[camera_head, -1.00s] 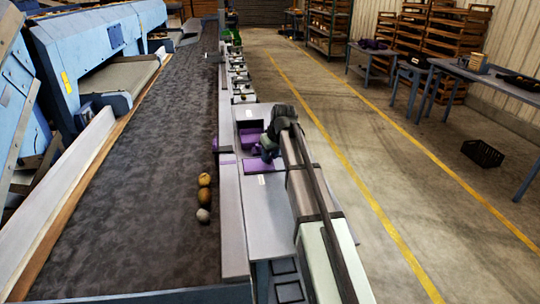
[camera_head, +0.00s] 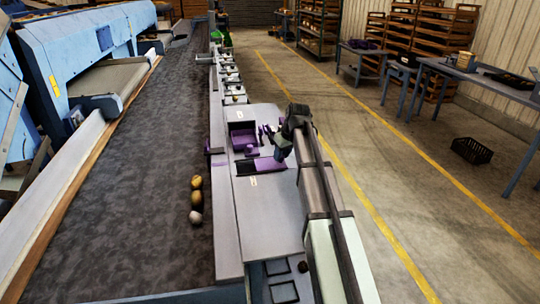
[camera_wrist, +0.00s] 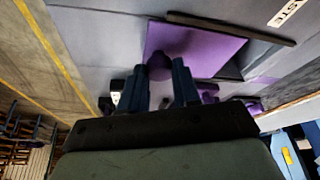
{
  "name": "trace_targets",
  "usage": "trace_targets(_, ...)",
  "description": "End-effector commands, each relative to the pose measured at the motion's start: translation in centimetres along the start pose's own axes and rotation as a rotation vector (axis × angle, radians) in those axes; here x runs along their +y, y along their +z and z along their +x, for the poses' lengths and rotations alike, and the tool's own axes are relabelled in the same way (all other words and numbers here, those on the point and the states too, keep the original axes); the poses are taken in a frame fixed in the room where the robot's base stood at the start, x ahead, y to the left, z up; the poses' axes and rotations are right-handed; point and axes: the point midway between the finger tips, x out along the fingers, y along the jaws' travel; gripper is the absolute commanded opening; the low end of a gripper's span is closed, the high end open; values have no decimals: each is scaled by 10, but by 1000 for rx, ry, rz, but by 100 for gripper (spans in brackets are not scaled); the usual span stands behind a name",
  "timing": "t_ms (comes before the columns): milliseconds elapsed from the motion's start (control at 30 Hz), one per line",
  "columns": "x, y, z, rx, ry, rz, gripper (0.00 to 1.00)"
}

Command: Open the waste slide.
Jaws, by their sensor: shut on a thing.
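My gripper (camera_wrist: 159,78) is shut on that knob; in the head view my gripper (camera_head: 275,148) is just above the plate. A dark opening (camera_head: 247,167) shows to the left of the plate, so the slide stands at least partly open. A "WASTE" label (camera_wrist: 291,12) is on the bench beside a dark rail.
A purple-lined box (camera_head: 242,136) stands just beyond the slide on the bench. A dark conveyor (camera_head: 130,200) with several potatoes (camera_head: 196,198) runs along the left. The floor on the right is clear up to a black crate (camera_head: 470,151) and tables.

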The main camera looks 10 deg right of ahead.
Motion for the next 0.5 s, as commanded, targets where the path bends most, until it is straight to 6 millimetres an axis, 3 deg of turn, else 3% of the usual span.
trace_targets(133, 10, 4, -2, 1, 1, 1, 0)
trace_targets(433, 10, 4, -2, 1, 0, 0, 0)
trace_targets(467, 10, 4, -2, 1, 0, 0, 34)
trace_targets(500, 10, 4, -2, 1, 0, 0, 38)
